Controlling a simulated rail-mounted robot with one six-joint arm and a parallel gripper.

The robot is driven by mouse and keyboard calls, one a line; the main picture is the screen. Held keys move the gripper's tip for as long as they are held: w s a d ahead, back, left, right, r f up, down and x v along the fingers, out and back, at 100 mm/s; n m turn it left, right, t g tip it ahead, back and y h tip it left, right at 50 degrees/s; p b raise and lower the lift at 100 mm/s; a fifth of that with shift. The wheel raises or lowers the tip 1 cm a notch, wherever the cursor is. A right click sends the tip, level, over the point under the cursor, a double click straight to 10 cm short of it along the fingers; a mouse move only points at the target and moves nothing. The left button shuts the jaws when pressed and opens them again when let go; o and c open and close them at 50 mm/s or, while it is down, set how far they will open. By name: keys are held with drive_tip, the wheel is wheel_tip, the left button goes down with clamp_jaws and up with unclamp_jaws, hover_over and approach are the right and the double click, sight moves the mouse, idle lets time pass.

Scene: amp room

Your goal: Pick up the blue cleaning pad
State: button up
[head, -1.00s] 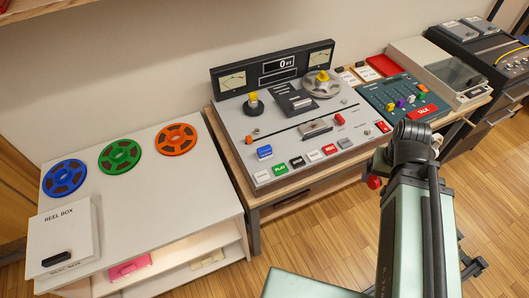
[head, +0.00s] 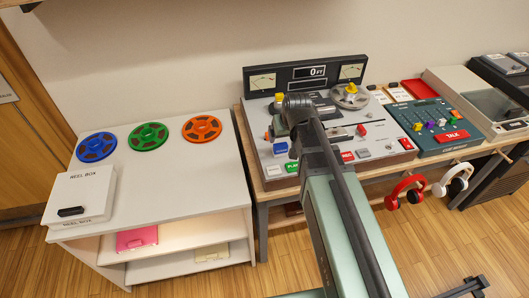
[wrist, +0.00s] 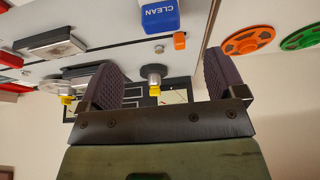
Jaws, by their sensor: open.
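The blue cleaning pad, a small block marked CLEAN (wrist: 160,15), shows at the top edge of the wrist view, partly cut off. It lies on the grey tape machine deck. In the head view the blue pad (head: 281,147) is near the deck's front left, beside my arm. My gripper (wrist: 158,65) is open and empty in the wrist view, its two dark ridged fingers spread apart. The pad is beyond the fingers and apart from them. In the head view my arm reaches over the deck, and the fingers cannot be made out.
A small orange block (wrist: 180,40) sits beside the pad. Coloured buttons, including a red one (head: 347,156), line the deck's front. Yellow-topped posts, a meter panel (head: 309,77) and a mixer (head: 434,127) are near. A white shelf with reels (head: 149,136) stands left.

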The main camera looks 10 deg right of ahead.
sight(281, 145)
drive_tip(key=b+x, duration=0.4)
drive_tip(key=x, duration=0.1)
drive_tip(key=shift+s+d+f+b, duration=0.1)
drive_tip(key=shift+f+b, duration=0.15)
drive_tip(key=shift+b, duration=0.15)
drive_tip(key=shift+f, duration=0.25)
drive_tip(key=shift+r, duration=0.15)
drive_tip(key=b+x, duration=0.5)
drive_tip(key=shift+f, duration=0.25)
drive_tip(key=shift+r, duration=0.25)
drive_tip(key=shift+c, duration=0.3)
drive_tip(key=c, duration=1)
